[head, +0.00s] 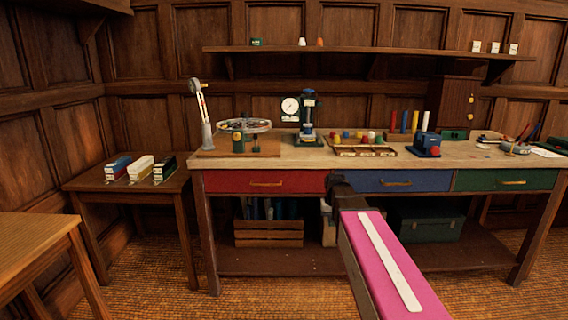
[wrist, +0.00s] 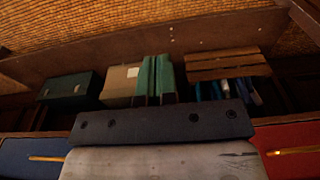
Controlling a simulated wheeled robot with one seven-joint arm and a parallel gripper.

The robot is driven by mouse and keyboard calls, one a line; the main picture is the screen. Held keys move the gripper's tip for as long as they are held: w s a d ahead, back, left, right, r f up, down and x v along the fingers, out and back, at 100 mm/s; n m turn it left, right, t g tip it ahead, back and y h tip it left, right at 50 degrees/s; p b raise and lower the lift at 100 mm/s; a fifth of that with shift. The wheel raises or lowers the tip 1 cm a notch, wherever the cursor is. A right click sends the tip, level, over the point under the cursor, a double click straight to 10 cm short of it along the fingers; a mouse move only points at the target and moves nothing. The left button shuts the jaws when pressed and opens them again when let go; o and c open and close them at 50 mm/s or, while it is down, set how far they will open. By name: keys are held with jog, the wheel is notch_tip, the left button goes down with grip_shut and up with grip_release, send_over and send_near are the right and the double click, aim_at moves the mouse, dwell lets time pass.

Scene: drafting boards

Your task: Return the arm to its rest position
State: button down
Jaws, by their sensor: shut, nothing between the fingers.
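My arm, with a pink link and a white strip, reaches up from the bottom right of the head view toward the front of the workbench (head: 300,158). Its dark far joint stands before the gap between the red drawer (head: 240,181) and the blue drawer (head: 415,181). My gripper is hidden in the head view. In the wrist view, two green fingers of my gripper (wrist: 156,62) show close together above a dark bar with holes. They are shut and hold nothing. The bench's lower shelf appears beyond them, upside down.
Below the bench are a wooden crate (head: 268,232) and a green box (head: 428,224). A cardboard box (wrist: 119,86) also shows in the wrist view. A side table (head: 122,186) with small boxes stands left, and another table (head: 30,240) nearer. Carpet between them is clear.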

jog(key=s+f+g, duration=0.1)
jog(key=s+f, duration=1.3)
jog(key=s, duration=0.3)
